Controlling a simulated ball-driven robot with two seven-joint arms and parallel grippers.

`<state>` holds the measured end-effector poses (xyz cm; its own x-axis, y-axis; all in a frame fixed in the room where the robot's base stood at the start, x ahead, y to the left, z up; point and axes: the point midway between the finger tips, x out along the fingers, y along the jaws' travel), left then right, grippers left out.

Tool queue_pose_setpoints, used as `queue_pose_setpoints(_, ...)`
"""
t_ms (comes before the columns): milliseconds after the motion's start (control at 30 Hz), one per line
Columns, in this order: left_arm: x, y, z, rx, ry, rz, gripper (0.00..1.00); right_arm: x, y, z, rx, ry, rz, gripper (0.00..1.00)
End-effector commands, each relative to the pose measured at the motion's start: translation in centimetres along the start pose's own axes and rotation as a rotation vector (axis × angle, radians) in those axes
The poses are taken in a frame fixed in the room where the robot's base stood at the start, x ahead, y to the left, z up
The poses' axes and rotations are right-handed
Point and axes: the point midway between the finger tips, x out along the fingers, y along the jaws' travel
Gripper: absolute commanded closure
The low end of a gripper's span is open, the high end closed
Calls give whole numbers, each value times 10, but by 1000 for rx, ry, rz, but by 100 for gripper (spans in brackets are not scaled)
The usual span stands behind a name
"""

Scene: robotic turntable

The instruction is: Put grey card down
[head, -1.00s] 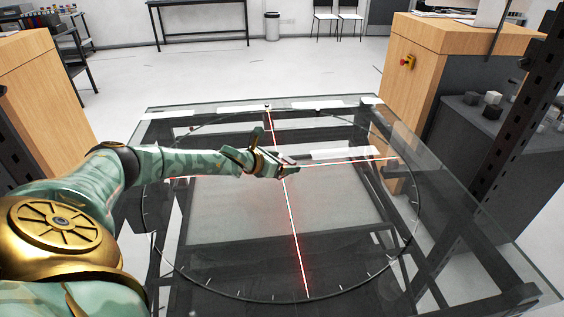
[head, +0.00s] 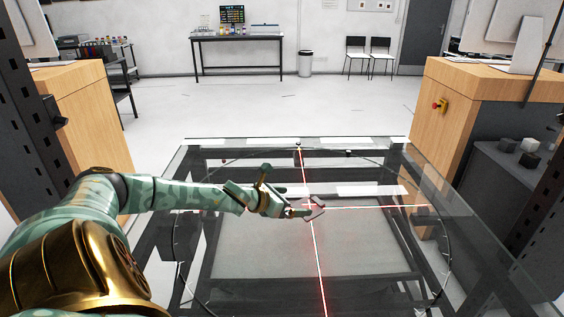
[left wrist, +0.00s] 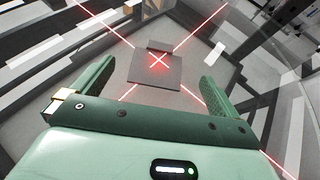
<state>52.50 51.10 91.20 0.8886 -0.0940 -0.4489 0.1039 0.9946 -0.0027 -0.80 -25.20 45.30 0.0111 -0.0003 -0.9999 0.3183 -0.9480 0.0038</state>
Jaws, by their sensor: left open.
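The grey card (left wrist: 145,74) shows in the left wrist view as a flat dark square, with a red laser cross on it. It appears to lie on the glass turntable (head: 270,285). A narrower dark piece (left wrist: 159,45) shows at its far edge; I cannot tell whether it is part of the card. My left gripper (head: 314,209) is over the middle of the glass, near where the red lines cross. In the left wrist view its fingers are spread, with the card beyond and between them and gaps at both sides. The card is not clear in the head view. My right gripper is out of view.
Wooden cabinets stand at left (head: 88,115) and right (head: 478,100). Small dark and grey cubes (head: 530,150) sit on a side surface at right. A far table (head: 238,37), a bin (head: 306,63) and two chairs are at the back. The glass around the gripper looks clear.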

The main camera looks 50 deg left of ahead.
Motion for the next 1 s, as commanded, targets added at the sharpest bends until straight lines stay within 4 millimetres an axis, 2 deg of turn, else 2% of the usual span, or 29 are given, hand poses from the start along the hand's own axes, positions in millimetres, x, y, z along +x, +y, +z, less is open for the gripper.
queue_pose_setpoints(100, -15, -1, 1, -2, 2, -2, 0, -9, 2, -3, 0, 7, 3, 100)
queue_pose_setpoints(333, -30, -1, 1, 0, 0, -2, 0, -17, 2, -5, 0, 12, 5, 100)
queue_pose_setpoints(1000, -33, 0, 0, 0, 0, -1, 0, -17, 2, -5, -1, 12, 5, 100)
